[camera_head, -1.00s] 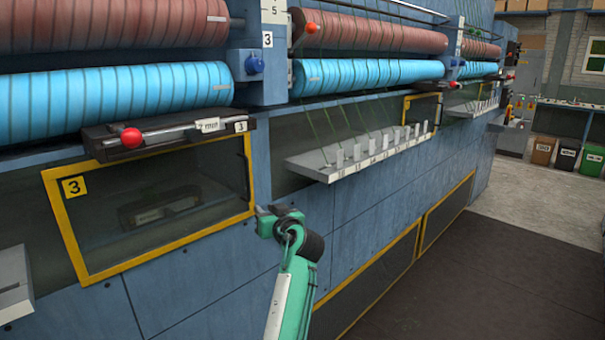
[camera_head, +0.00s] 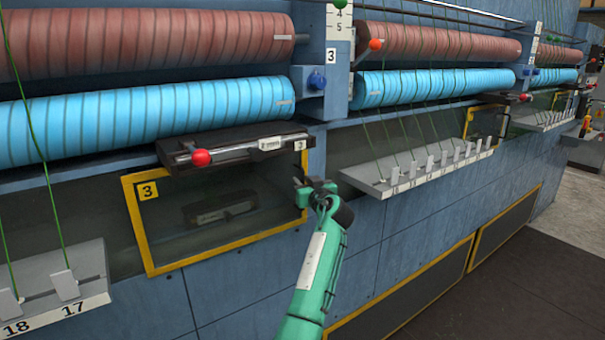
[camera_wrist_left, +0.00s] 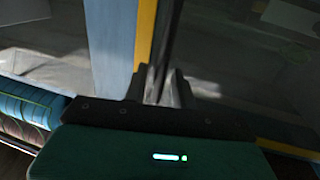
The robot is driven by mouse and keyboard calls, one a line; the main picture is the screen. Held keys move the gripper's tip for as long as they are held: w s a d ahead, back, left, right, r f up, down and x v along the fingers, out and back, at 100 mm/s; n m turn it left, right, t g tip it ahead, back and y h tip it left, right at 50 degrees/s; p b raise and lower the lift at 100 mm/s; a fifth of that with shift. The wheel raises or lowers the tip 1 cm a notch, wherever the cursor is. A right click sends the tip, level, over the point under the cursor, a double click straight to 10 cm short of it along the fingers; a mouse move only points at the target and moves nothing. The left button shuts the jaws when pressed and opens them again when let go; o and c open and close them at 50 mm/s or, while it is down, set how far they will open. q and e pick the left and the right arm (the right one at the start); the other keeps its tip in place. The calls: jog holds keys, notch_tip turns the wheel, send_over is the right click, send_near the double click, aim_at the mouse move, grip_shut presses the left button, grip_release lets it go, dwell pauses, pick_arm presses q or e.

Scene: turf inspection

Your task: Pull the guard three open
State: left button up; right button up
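Guard three is a dark see-through panel in a yellow frame (camera_head: 195,258) with a yellow "3" plate (camera_head: 149,191) at its upper left. It appears shut, lying in line with the blue machine front. My left gripper (camera_head: 302,186) is at the frame's right upright, its tips overlapping that edge in the head view. In the left wrist view the grey fingertips (camera_wrist_left: 162,82) sit close together beside the yellow strip (camera_wrist_left: 145,35). Whether they touch or hold it is unclear. My right gripper is not in view.
A dark bar with a red ball knob (camera_head: 201,158) juts out just above the guard. Blue rolls (camera_head: 150,115) lie above it. A ledge with numbered tabs (camera_head: 425,168) stands out to the right, another (camera_head: 60,290) to the left. The dark floor (camera_head: 530,285) is clear.

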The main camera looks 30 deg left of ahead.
pick_arm(q)
jog(key=shift+w+a, duration=0.3)
jog(key=shift+a, duration=0.15)
grip_shut()
